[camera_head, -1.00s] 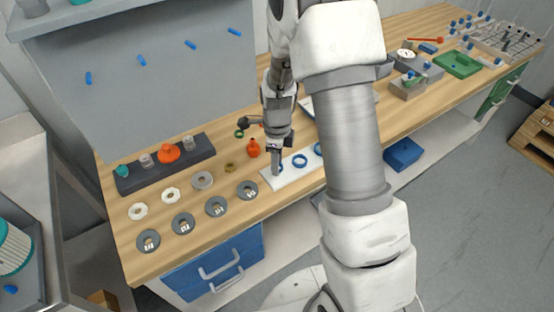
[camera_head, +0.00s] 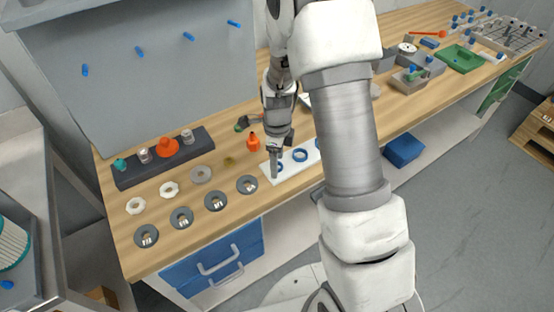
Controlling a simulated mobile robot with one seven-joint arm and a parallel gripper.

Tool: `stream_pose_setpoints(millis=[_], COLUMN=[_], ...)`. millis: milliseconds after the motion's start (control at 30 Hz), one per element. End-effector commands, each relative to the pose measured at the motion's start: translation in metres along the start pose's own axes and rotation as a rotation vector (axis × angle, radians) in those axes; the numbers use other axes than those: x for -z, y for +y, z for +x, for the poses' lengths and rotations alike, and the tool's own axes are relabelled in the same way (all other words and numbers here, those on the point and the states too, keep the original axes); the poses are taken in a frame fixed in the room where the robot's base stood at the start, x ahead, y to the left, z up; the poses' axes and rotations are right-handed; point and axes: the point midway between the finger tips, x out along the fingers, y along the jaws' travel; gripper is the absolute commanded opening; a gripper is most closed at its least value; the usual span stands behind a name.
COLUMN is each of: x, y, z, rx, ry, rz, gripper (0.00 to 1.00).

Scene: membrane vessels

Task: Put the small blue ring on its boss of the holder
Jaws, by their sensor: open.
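A long white plate (camera_head: 291,171) lies near the front edge of the bench. Several blue rings are on it. The leftmost blue ring (camera_head: 280,167) looks smallest and is partly hidden by my gripper. A larger blue ring (camera_head: 300,155) is to its right, and another (camera_head: 318,144) is partly hidden by my arm. My gripper (camera_head: 275,174) points down at the left end of the plate, beside or over the leftmost ring. It is open; I cannot tell whether its fingers touch the ring. I cannot make out the bosses or tell which piece is the holder.
A dark rack (camera_head: 190,160) with teal, clear and orange pieces stands at left. Grey discs (camera_head: 215,200) and white rings (camera_head: 168,189) lie in front of it. An orange bottle (camera_head: 253,143) stands close behind my gripper. Grey blocks (camera_head: 418,78) and a green tray (camera_head: 460,58) are at right.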

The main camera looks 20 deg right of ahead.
Motion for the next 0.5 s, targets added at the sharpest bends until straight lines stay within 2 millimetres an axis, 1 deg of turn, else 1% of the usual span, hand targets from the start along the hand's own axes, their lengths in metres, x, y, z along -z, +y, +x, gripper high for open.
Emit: stream_pose_setpoints(millis=[167,267,367,500], x=[0.000,0.000,-0.001,-0.001], y=[0.000,-0.001,-0.001,-0.001], z=[-0.002,-0.009,-0.025,-0.058], rx=[0.001,0.002,0.004,0.005], ry=[0.000,-0.001,-0.002,-0.003], rz=[0.000,0.000,-0.001,-0.001], gripper=[0.74,0.74,0.74,0.74])
